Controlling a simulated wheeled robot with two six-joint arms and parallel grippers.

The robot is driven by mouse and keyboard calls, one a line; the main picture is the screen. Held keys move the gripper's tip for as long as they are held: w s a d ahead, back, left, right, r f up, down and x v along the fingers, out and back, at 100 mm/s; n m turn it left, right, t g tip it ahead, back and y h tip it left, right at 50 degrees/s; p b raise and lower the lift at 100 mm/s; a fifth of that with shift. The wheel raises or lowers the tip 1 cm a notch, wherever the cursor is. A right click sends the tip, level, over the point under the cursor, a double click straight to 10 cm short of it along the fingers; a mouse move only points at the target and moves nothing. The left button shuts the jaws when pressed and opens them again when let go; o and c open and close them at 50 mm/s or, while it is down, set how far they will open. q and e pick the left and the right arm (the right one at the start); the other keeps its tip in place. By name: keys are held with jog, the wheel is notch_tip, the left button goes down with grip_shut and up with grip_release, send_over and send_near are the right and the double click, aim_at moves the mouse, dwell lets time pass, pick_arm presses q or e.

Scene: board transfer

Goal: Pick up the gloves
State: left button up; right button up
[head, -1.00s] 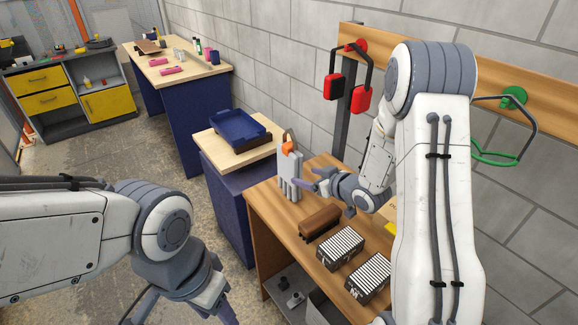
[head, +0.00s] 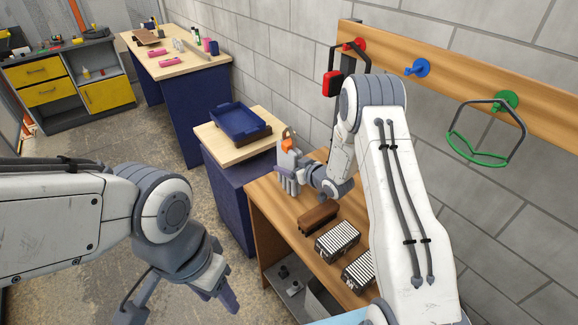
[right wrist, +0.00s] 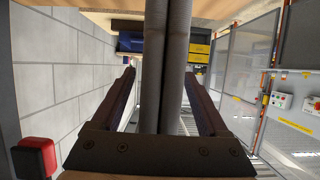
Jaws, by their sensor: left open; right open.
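The gloves (head: 287,152) are grey with an orange clip at the top, upright near the wall at the far end of the wooden bench. My right gripper (head: 290,182) is at the gloves, its jaws open. In the right wrist view, long grey glove fingers (right wrist: 166,70) run between the two open jaws (right wrist: 163,85); I cannot tell whether the jaws touch them. The right gripper partly covers the lower gloves in the head view. My left gripper (head: 180,308) is open and empty at the lower left, over the floor, away from the gloves.
A brown brush-like block (head: 319,217) and striped dark boxes (head: 338,240) lie on the bench (head: 263,200). A blue tray (head: 240,121) sits on a cabinet beyond. Red earmuffs (head: 332,84), an empty blue hook (head: 418,68) and green-framed headgear (head: 478,152) are on the wall rail.

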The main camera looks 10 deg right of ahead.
grip_shut()
jog(key=shift+r, duration=0.1)
